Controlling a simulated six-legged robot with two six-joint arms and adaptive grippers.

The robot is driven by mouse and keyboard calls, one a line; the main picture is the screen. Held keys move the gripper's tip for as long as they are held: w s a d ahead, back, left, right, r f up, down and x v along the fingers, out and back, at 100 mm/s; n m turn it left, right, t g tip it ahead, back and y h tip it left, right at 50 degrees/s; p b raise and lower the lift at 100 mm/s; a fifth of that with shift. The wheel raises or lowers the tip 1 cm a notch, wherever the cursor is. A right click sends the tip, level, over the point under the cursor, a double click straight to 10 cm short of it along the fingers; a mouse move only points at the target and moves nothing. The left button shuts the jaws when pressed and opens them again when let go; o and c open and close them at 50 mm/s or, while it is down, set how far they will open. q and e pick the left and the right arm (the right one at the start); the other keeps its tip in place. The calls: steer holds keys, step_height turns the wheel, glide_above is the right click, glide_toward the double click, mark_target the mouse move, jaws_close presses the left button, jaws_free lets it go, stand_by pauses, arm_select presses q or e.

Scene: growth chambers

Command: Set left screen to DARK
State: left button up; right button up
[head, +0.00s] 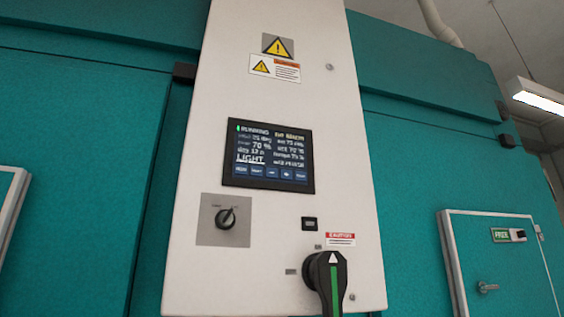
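A dark touch screen (268,156) is set in the middle of a tall white control panel (215,100). Its text reads RUNNING at the top left and LIGHT, underlined, at the lower left, with 70 % above that. A row of blue buttons (271,172) runs along the screen's bottom edge; their labels are too small to read surely. Only this one screen is in view. Neither of my grippers shows in the head view.
Below the screen are a black rotary knob (225,218) on a grey plate, a small black switch (309,224) and a large black handle (327,280) with a green stripe. Teal chamber walls (75,150) flank the panel. A small door (500,265) marked FREE is at right.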

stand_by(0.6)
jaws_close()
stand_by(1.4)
